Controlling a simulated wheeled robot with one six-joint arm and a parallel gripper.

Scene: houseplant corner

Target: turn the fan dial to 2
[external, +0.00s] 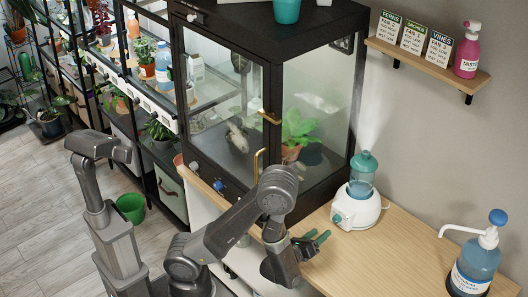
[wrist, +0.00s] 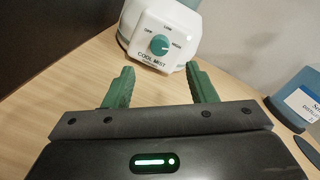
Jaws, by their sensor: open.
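A small blue dial (external: 218,186) sits on the black lower front panel of the glass plant cabinet (external: 230,178). Its number marks are too small to read, so I cannot tell its setting or whether it is the fan dial. My gripper (external: 316,238) is open and empty over the wooden counter, right of that dial and apart from it. In the wrist view my gripper (wrist: 162,80) has its two green fingers spread, facing a white humidifier (wrist: 140,61). Its teal knob (wrist: 159,44) is marked OFF, LOW, HIGH and COOL MIST. The blue dial is not visible in the wrist view.
The humidifier also stands on the counter (external: 400,262) in the external view, right of the cabinet. A blue pump bottle (external: 475,268) stands at the far right. A wall shelf (external: 425,60) holds cards and a pink bottle. Brass door handles (external: 259,163) stick out from the cabinet.

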